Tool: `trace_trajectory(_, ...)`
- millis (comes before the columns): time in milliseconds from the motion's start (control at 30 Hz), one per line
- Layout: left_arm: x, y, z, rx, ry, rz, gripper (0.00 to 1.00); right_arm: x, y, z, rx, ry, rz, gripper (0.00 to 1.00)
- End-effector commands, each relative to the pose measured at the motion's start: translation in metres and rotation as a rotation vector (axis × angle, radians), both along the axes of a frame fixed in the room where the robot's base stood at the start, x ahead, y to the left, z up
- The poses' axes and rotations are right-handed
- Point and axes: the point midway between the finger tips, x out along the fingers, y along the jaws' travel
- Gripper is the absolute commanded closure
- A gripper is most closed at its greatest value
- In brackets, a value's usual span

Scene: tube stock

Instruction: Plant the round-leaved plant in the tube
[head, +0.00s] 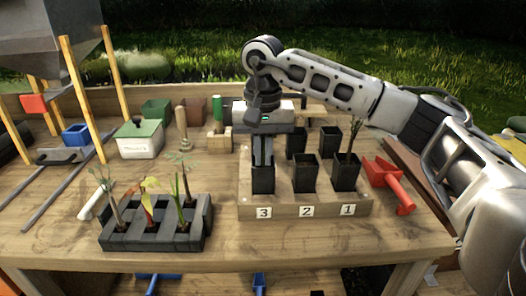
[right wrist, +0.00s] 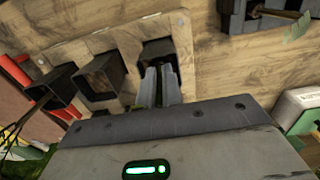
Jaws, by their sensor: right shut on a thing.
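My right gripper (head: 262,158) points straight down at the black square tube (head: 263,182) above label 3, its narrow fingers shut at the tube's rim. Which is the round-leaved plant is hard to tell. My left gripper is out of view.
The wooden rack (head: 290,229) also holds an empty tube (head: 305,176) above label 2 and a tube (head: 344,177) with a dark plant above label 1. A red scoop (head: 389,182) lies right of it. A green-lidded box (head: 139,138) stands behind the tray.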

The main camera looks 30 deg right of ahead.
Motion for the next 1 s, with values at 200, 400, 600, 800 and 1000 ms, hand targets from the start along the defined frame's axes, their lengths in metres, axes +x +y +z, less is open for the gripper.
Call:
trace_trajectory(200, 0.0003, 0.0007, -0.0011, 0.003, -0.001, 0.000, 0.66, -0.0001, -0.0001, -0.0003, 0.000, 0.000, 0.000, 1.00)
trace_trajectory(400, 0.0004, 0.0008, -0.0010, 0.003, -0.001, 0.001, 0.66, -0.0001, -0.0001, -0.0003, 0.000, 0.000, 0.000, 1.00)
trace_trajectory(600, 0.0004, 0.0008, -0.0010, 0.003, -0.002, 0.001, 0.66, -0.0001, -0.0001, -0.0003, 0.000, 0.000, 0.000, 0.68)
trace_trajectory(800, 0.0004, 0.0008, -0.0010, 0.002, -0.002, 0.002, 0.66, -0.0001, -0.0001, -0.0003, 0.000, 0.000, 0.000, 0.88)
trace_trajectory(1000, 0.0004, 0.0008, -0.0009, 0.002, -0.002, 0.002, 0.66, 0.0000, 0.0000, -0.0003, 0.000, 0.000, 0.000, 0.88)
